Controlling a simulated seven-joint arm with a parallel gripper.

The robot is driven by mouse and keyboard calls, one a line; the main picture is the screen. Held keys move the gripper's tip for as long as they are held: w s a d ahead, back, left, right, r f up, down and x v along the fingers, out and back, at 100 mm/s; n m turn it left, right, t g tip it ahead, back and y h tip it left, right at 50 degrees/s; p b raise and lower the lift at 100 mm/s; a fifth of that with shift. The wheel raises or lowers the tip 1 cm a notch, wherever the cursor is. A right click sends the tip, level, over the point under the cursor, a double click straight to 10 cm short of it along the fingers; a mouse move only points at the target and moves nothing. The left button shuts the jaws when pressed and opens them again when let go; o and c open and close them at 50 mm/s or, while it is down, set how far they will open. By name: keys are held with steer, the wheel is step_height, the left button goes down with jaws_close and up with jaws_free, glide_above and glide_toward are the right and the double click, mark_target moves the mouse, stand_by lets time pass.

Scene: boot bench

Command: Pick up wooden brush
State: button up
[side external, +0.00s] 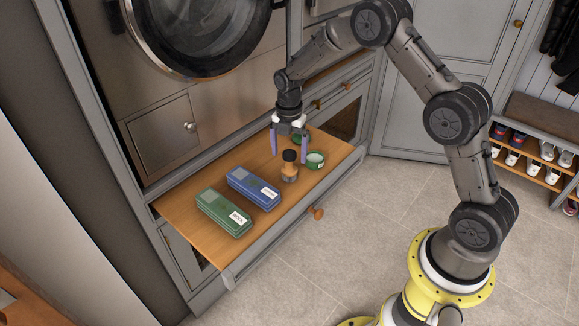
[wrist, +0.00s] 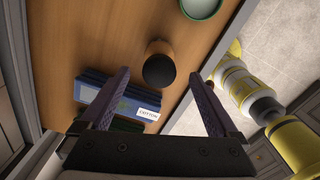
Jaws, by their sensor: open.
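The wooden brush (side external: 289,168) stands upright on the pulled-out wooden shelf, with a light wood body and a dark round top. In the wrist view the brush (wrist: 159,69) shows from above, its dark top ahead of and between the fingertips. My gripper (side external: 289,157) is open and points down over the shelf, its two purple fingers on either side of the brush in the side view. In the wrist view my gripper (wrist: 163,75) is empty, with space on both sides of the brush. I cannot tell exactly how far the fingertips are above the shelf.
A green tin (side external: 315,160) stands just right of the brush, with another green item behind, partly hidden. A blue box (side external: 253,188) and a green box (side external: 224,212) lie to the left on the wooden shelf (side external: 178,204). Cabinet fronts rise behind.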

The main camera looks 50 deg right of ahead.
mark_target(289, 169)
steer(key=shift+w+d+f, duration=0.1)
steer(key=shift+f, duration=2.55)
steer(key=c, duration=1.5)
steer(key=shift+r, duration=0.1)
